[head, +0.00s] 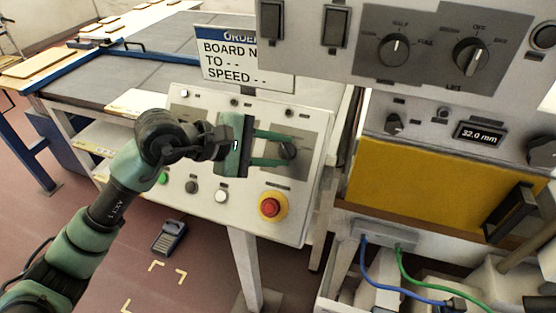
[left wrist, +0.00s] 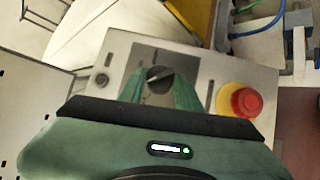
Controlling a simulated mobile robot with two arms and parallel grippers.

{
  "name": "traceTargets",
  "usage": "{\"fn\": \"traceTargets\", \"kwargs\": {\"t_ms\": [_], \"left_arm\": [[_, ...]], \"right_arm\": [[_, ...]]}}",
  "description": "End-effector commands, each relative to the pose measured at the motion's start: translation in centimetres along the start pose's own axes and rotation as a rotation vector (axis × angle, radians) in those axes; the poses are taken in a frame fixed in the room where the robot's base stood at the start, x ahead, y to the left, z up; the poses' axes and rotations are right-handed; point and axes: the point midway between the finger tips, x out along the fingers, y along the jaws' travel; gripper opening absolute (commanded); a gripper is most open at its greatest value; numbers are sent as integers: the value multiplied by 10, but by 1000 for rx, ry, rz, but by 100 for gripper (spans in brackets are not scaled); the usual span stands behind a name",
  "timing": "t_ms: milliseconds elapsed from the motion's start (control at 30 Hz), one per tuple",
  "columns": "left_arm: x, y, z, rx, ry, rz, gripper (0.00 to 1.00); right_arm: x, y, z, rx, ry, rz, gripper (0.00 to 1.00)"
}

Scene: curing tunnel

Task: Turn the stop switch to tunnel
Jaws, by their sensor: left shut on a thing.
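The stop switch is a dark rotary knob (head: 289,151) on a grey plate at the right of the sloped white control panel (head: 232,205). My left gripper (head: 284,149) reaches it from the left, its two green fingers on either side of the knob and shut on it. In the left wrist view the knob (left wrist: 158,73) shows between the fingertips (left wrist: 160,82), its light pointer line tilted. The lettering around the knob is too small to read. My right gripper is not in view.
A red emergency button (head: 270,206) on a yellow ring sits below the switch. Green, black and white buttons line the panel's lower left. An order sign (head: 240,60) stands behind. A machine with more knobs and a yellow door (head: 415,180) stands right.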

Motion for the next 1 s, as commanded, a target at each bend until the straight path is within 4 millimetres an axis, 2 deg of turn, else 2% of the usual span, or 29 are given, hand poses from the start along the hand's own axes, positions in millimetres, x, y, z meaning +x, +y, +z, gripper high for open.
{"fn": "traceTargets", "kwargs": {"t_ms": [33,400,700,1000], "left_arm": [[2,-2,-4,43,4,-25,0],[2,4,-2,321,-19,-239,0],[3,8,1,534,-38,-402,0],[3,10,3,686,-51,-517,0]], "right_arm": [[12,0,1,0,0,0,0],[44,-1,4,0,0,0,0],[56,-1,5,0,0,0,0],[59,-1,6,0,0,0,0]]}}
